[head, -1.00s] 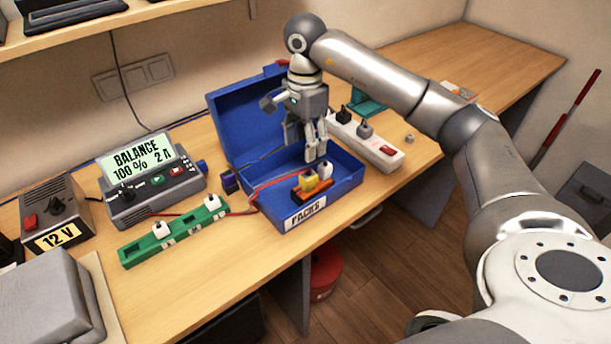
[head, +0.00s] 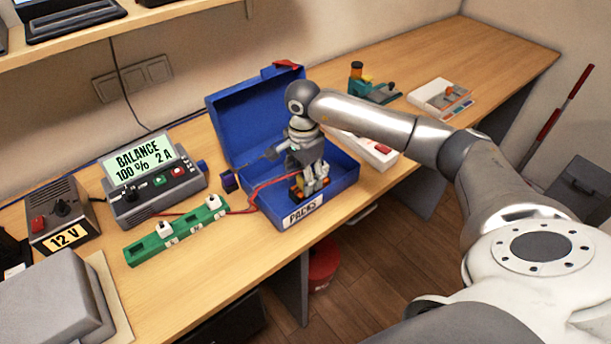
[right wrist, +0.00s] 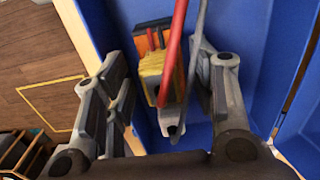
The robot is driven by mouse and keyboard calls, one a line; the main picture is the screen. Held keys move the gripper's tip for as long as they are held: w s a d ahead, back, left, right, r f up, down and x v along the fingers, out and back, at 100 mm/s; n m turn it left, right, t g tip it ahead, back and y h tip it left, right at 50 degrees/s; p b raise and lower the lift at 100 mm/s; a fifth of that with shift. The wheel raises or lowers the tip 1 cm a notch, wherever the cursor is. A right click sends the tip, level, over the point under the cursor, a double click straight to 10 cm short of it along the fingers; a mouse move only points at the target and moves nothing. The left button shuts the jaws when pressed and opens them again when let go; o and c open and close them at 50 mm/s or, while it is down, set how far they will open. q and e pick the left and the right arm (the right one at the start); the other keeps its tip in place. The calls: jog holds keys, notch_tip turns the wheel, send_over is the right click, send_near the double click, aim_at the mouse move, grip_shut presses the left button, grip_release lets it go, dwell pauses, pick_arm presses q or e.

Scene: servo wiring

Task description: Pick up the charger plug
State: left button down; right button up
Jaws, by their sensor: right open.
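My right gripper (head: 312,188) is inside the blue case (head: 345,193), pointing down with its fingers apart. In the right wrist view my gripper (right wrist: 165,95) has fingers on both sides of a yellow connector (right wrist: 153,70) and a light grey plug (right wrist: 171,117) with a red and a grey wire. I cannot tell whether the fingers touch the plug. An orange pack (right wrist: 148,38) lies beyond the yellow connector. In the head view the gripper hides most of the pack and plug. My left gripper is not in view.
The case's raised lid (head: 255,115) stands behind my gripper. A green strip (head: 180,230) with white plugs and a charger (head: 155,185) with a lit display lie to the left. A white power strip (head: 378,153) is right of the case. The table's right end is largely clear.

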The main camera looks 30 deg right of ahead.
jog(key=shift+c, duration=0.4)
grip_shut()
jog(key=shift+r, duration=0.2)
jog(key=shift+w+r, duration=0.1)
jog(key=shift+r, duration=0.15)
notch_tip(320, 180, up, 2)
jog(key=shift+r+b, duration=0.15)
jog(key=shift+b, duration=0.35)
jog(key=s+d+r+b, duration=0.3)
jog(key=s+r+b, duration=0.2)
jog(key=s+r, duration=0.5)
jog(key=s, duration=0.4)
